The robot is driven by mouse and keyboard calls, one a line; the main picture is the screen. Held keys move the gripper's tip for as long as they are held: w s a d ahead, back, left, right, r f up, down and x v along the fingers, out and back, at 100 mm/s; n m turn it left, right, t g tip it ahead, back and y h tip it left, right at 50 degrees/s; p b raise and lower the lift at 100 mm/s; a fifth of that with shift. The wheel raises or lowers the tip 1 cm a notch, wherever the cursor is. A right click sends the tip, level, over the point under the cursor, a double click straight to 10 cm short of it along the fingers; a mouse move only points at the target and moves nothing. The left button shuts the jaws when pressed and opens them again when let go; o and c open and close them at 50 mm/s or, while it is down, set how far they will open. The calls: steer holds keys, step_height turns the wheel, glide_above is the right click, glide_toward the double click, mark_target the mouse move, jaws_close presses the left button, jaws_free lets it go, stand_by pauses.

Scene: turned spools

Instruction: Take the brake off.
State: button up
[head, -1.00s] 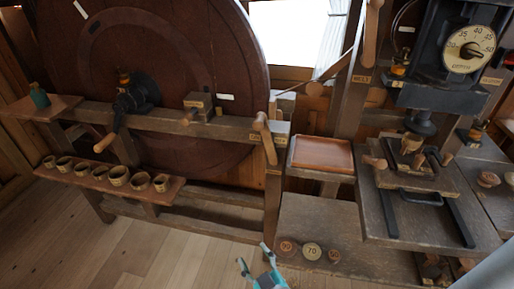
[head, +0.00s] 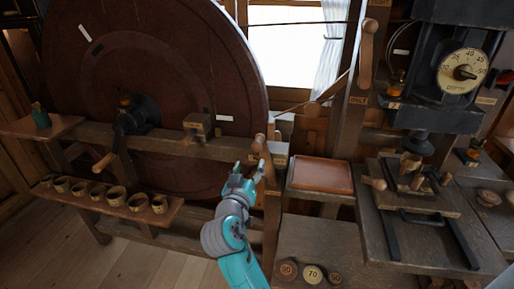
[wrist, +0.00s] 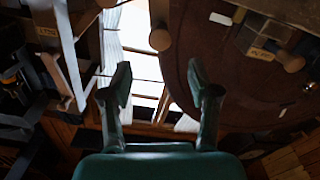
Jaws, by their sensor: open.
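A wooden lever (head: 268,166) with a round knob stands on the front rail, by the right edge of the big dark wheel (head: 165,70). It is likely the brake lever; the label beside it is too small to read. My gripper (head: 247,170) is open, just left of and close to this lever in the head view. I cannot tell whether they touch. In the wrist view my gripper (wrist: 160,95) has its two fingers spread with nothing between them. A round wooden knob (wrist: 160,39) shows beyond the fingertips there.
Another wooden handle (head: 368,50) hangs on the labelled post at right. A wooden tray (head: 322,175), round weights (head: 312,274) and a press with a dial (head: 463,72) stand to the right. Several small cups (head: 115,195) line a low shelf at left. A block (head: 197,125) sits on the rail.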

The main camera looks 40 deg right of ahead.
mark_target(257, 149)
steer(key=x, duration=1)
steer(key=shift+w+d, duration=0.2)
steer(key=shift+d, duration=0.1)
jaws_close()
